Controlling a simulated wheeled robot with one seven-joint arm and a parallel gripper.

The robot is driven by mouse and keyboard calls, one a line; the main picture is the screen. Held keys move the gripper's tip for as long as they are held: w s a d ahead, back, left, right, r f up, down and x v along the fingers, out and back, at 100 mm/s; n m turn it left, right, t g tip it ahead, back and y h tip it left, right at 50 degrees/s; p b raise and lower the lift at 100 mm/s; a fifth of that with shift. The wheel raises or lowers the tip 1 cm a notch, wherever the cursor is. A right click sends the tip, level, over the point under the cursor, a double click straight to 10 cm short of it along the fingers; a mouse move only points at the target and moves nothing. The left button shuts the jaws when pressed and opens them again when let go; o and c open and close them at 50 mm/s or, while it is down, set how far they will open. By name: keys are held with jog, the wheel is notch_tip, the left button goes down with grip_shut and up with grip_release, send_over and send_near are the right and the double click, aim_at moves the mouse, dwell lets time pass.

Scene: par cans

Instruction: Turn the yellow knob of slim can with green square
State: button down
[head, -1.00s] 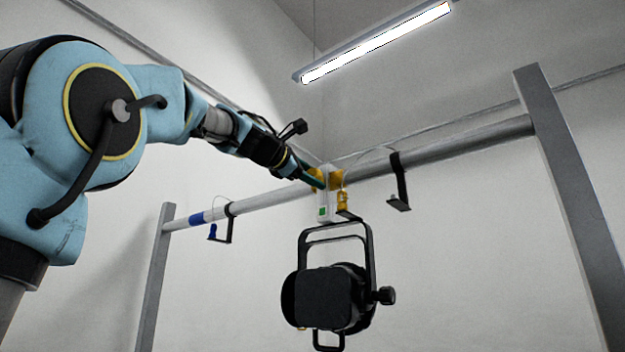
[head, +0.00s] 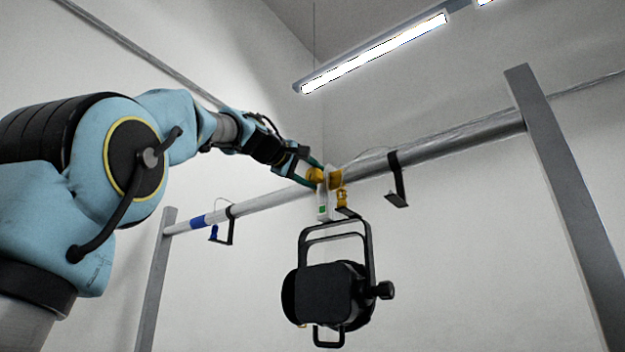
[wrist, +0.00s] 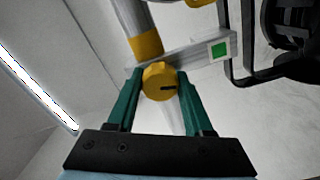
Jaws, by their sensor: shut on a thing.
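The slim can (head: 328,293) is black and hangs by its yoke from a horizontal pipe. Its light-coloured clamp (head: 323,201) bears a green square (head: 323,209), which also shows in the wrist view (wrist: 219,50).
The pipe (head: 450,144) runs between two grey posts (head: 562,190). A yellow collar (wrist: 146,45) is on the pipe beside the clamp. Empty hooks hang left (head: 231,225) and right (head: 398,185) of the can. A yellow-orange fitting (head: 341,199) sits right of the clamp.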

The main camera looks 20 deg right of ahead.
jog(key=m+b, duration=0.1)
jog(key=m, duration=0.3)
jog(key=shift+f+m, duration=0.1)
jog(key=shift+m, duration=0.2)
jog(key=m+b, duration=0.1)
jog(key=m, duration=0.2)
jog(key=shift+m, duration=0.4)
jog(key=m+b, duration=0.1)
jog(key=m, duration=0.6)
jog(key=shift+b, duration=0.3)
jog(key=m, duration=0.7)
jog(key=shift+m+g+b, duration=0.3)
jog(key=m, duration=0.3)
jog(key=shift+m, duration=2.2)
